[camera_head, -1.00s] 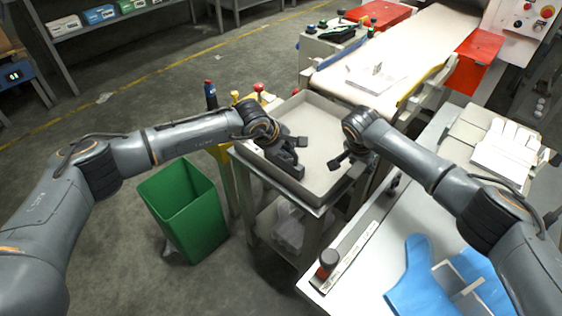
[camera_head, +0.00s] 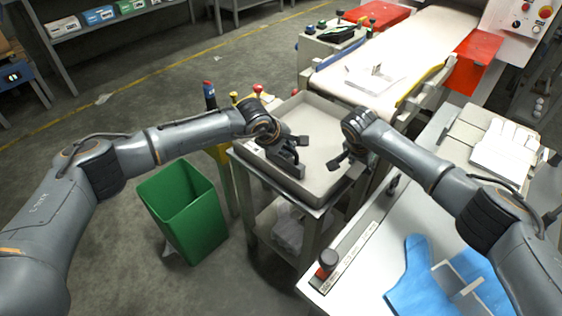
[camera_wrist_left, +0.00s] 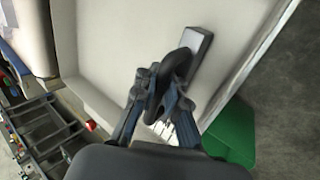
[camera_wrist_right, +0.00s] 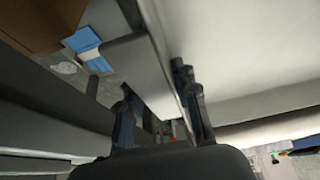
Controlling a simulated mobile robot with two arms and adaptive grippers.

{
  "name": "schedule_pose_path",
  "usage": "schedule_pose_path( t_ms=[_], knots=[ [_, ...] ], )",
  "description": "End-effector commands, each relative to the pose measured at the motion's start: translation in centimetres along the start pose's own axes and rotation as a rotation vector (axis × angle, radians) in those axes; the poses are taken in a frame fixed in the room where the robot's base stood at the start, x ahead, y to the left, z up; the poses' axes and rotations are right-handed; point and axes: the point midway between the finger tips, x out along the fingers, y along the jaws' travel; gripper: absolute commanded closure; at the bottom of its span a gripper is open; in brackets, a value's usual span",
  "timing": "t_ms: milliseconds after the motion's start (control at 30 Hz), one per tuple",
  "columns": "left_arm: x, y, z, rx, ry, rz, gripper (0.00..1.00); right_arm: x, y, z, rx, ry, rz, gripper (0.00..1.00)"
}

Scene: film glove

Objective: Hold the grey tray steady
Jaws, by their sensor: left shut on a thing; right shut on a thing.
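The grey tray (camera_head: 318,108) is a shallow, empty-looking box on a metal stand, in the middle of the head view. My right gripper (camera_head: 346,165) is shut on the tray's right wall. In the right wrist view the wall runs between its fingers (camera_wrist_right: 160,112). Parts of both contacts are hidden.
A green bin (camera_head: 187,212) stands left of the stand (camera_head: 262,215). A conveyor belt (camera_head: 420,50) lies behind the tray. Floor is free at left.

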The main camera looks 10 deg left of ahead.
Motion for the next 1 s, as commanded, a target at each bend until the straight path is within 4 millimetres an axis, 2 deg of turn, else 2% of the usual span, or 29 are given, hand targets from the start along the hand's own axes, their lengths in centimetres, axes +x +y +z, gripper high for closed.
schedule_pose_path(
  t_ms=[33, 167, 433, 567, 667, 1000],
  knots=[
    [-0.2, 0.3, 0.0, 0.001, 0.000, 0.007, 0.87, 0.2, 0.2, 0.2, -0.003, -0.003, 0.006, 1.00],
    [-0.2, 0.3, 0.0, 0.001, 0.000, 0.006, 0.62, 0.2, 0.2, 0.2, -0.003, -0.003, 0.006, 1.00],
    [-0.1, 0.1, 0.0, 0.000, 0.000, 0.002, 0.62, 0.1, 0.2, 0.1, -0.003, -0.003, 0.006, 1.00],
    [-0.7, 0.1, -0.1, 0.000, 0.000, 0.002, 0.62, 0.1, 0.2, 0.1, -0.003, -0.002, 0.006, 1.00],
    [-2.1, 0.1, -0.1, 0.001, 0.001, 0.004, 0.62, 0.1, 0.2, 0.1, -0.003, -0.002, 0.006, 1.00],
    [-9.2, 0.2, -0.1, 0.002, 0.002, 0.006, 0.62, 0.1, 0.2, 0.1, -0.003, -0.002, 0.006, 1.00]
  ],
)
